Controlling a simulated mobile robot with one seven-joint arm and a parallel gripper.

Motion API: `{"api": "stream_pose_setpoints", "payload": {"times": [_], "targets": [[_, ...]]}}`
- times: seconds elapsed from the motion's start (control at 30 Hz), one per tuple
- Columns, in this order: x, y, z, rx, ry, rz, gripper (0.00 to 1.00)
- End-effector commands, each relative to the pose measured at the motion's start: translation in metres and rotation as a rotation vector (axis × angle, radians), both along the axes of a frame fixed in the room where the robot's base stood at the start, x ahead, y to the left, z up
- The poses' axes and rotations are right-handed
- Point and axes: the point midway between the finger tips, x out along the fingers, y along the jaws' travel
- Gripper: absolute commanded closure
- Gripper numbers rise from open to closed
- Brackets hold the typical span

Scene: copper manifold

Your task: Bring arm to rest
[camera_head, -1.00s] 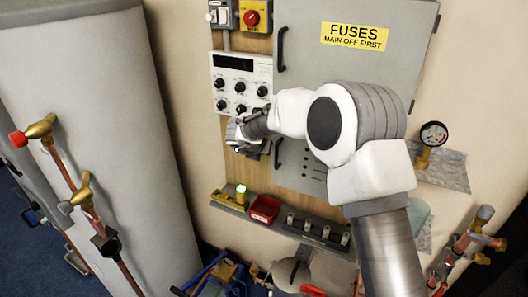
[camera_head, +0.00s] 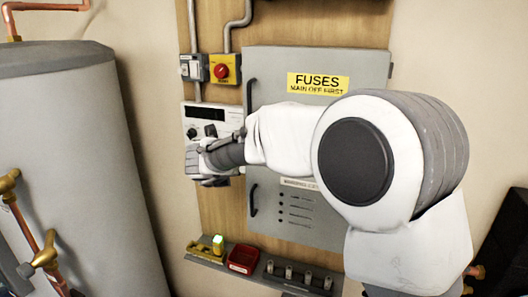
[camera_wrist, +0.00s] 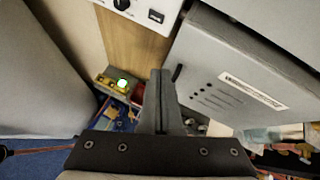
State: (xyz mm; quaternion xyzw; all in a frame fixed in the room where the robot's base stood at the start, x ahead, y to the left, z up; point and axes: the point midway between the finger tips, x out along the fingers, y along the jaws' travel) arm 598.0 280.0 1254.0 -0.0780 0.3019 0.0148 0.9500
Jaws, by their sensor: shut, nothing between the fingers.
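My gripper (camera_wrist: 161,75) shows in the wrist view with its fingers together and nothing between them. In the head view my arm reaches from the right, and my gripper (camera_head: 203,165) is in front of the lower part of the white control panel (camera_head: 213,115). The arm hides part of the grey fuse cabinet (camera_head: 300,215), which has a yellow FUSES label (camera_head: 318,83). The cabinet door looks closed. I cannot tell whether the gripper touches the panel.
A red and yellow rotary switch (camera_head: 222,69) is above the panel. A shelf below holds a yellow tool with a green light (camera_head: 217,244), a red tray (camera_head: 243,258) and several small fittings. A grey tank (camera_head: 75,150) with copper pipes stands at the left.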

Motion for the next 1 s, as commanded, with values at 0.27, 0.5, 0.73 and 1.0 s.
{"api": "stream_pose_setpoints", "payload": {"times": [0.27,0.5,0.73,1.0], "targets": [[-0.028,-0.037,0.113,-0.542,-0.314,0.57,1.0],[-0.102,-0.08,0.131,-1.107,-0.404,1.028,1.0],[-0.196,-0.147,0.094,-1.605,-0.312,1.483,1.0],[-0.307,-0.242,0.032,-1.935,-0.047,2.013,1.0]]}}
